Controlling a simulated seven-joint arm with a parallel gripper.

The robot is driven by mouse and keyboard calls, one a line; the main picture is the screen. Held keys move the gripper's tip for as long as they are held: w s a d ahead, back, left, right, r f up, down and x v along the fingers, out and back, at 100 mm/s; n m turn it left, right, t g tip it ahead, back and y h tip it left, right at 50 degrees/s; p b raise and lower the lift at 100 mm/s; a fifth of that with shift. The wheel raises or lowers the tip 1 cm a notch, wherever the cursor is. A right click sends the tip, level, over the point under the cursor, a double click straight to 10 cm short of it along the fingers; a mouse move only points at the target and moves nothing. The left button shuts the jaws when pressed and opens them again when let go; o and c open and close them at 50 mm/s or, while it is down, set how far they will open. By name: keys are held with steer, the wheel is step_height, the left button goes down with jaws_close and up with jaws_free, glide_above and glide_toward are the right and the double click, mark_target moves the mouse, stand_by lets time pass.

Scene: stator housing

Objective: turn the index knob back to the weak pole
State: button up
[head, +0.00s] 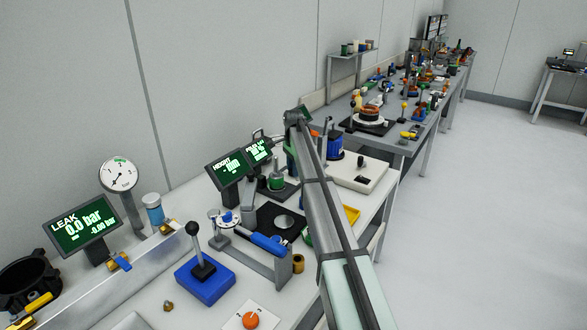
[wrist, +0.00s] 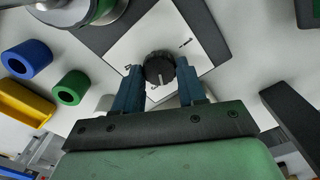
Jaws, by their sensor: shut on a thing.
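The index knob (wrist: 154,64) is black and round with a white pointer line, on a white plate (wrist: 125,45) with small dark markings, in the wrist view. The pointer line faces down the picture, toward my gripper's palm. The markings are too small to read. My gripper (wrist: 158,80) has a blue finger on either side of the knob and is shut on it. In the head view my arm reaches across the bench and hides the fingers and the knob they hold.
A blue ring (wrist: 27,59), a green ring (wrist: 71,87) and a yellow tray (wrist: 25,104) lie left of my fingers. A round metal part stands at the top left. In the head view, a green-lit display (head: 259,152) stands left of my arm, and a blue cylinder (head: 335,146) right.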

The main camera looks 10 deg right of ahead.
steer(key=n, duration=0.4)
steer(key=shift+n, duration=0.3)
steer(key=n, duration=0.4)
steer(key=shift+w+a+n, duration=0.1)
steer(key=shift+n, duration=0.3)
steer(key=o, duration=1.1)
steer(key=shift+c, duration=0.2)
steer(key=shift+r, duration=0.1)
step_height(320, 180, up, 14)
steer(key=shift+f, duration=0.2)
